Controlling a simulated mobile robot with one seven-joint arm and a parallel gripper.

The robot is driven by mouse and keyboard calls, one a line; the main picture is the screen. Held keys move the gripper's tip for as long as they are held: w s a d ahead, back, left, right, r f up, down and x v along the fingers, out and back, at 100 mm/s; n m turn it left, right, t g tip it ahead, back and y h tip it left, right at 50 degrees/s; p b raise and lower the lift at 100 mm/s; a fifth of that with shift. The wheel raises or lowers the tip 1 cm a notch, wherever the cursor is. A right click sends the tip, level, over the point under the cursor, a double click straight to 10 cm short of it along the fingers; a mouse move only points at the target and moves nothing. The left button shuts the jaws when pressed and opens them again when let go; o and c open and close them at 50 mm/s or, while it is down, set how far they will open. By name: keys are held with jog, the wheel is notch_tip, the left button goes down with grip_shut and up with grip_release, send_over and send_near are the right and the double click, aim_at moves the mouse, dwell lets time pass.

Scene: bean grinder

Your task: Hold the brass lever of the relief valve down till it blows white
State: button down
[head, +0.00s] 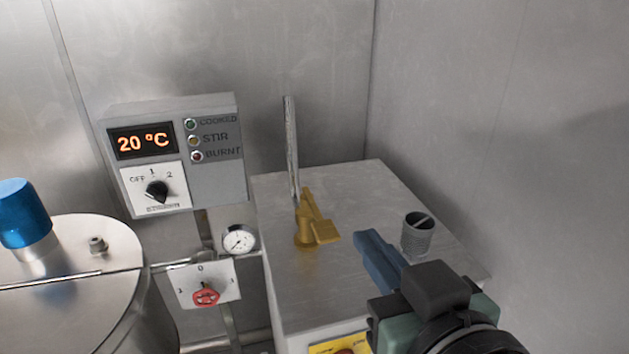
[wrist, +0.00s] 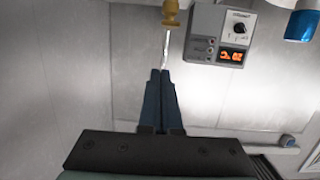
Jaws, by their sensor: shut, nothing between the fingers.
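The brass relief valve (head: 304,232) stands on top of the grey metal cabinet (head: 350,290). Its brass lever (head: 325,232) sticks out to the right with a flat paddle end. A thin grey pipe (head: 290,145) rises behind the valve. My gripper (head: 366,240) is shut and empty, to the right of the lever and apart from it. In the wrist view the shut blue fingers (wrist: 160,80) point toward the pipe, and a brass part of the valve (wrist: 173,12) shows at the top edge. I see no white steam.
A grey threaded cup-like fitting (head: 417,236) stands on the cabinet just right of my gripper. A control box (head: 225,165) reading 20 °C hangs on the wall at left. A gauge (head: 239,240), a red knob (head: 206,294) and a steel vessel (head: 60,310) with a blue cap lie left.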

jog(key=shift+s+a+r+g+y+p, duration=0.3)
jog(key=shift+a+r+g+p, duration=0.15)
jog(key=shift+r+p, duration=0.3)
jog(key=shift+w+f, duration=0.1)
jog(key=p+x, duration=0.3)
jog(key=x, duration=0.7)
send_near(316, 211)
jog(key=shift+w, duration=1.15)
jog(key=shift+a+f, duration=0.15)
jog(key=shift+a, duration=0.25)
